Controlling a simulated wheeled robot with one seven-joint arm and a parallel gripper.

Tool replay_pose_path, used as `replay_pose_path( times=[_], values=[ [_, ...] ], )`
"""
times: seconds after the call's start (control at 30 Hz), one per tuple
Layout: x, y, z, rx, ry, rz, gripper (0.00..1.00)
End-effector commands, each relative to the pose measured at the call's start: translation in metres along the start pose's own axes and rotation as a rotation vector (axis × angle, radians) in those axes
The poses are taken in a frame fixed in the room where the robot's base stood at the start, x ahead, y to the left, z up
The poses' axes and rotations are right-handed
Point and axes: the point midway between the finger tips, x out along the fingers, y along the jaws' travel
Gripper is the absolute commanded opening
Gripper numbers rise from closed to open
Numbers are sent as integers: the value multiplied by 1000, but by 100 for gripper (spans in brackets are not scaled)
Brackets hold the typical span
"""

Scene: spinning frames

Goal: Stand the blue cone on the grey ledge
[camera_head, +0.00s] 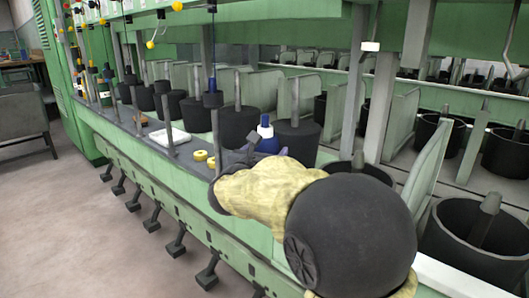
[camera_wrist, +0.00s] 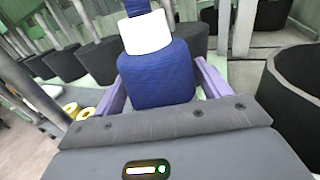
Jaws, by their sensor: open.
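The blue cone (camera_head: 267,139) has a blue body, a white band and a blue top. In the head view it rises just beyond my gripper (camera_head: 246,157), among the dark pots, and its base is hidden. In the wrist view the blue cone (camera_wrist: 156,78) is roughly upright between the two purple fingers of my gripper (camera_wrist: 162,90). The fingers are open, one on each side; I cannot tell whether either touches it. The grey ledge (camera_head: 122,117) runs along the front of the green machine.
On the ledge lie a white folded cloth (camera_head: 168,137) and two yellow rings (camera_head: 200,155). Thin upright rods (camera_head: 168,125) and dark pots (camera_head: 239,124) stand close around. A large dark pot (camera_wrist: 293,85) is at the right in the wrist view. Floor (camera_head: 75,215) is clear at left.

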Motion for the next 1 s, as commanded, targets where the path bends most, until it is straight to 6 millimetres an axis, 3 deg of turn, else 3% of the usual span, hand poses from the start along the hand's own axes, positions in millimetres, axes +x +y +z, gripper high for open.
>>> replay_pose_path(
  times=[0.27, 0.7, 1.0],
  values=[
    [-26, 1, 4, 0, 1, 3, 75],
    [-108, 1, 3, -1, 1, 3, 75],
    [-121, 0, 1, 0, 0, 0, 75]
  ],
)
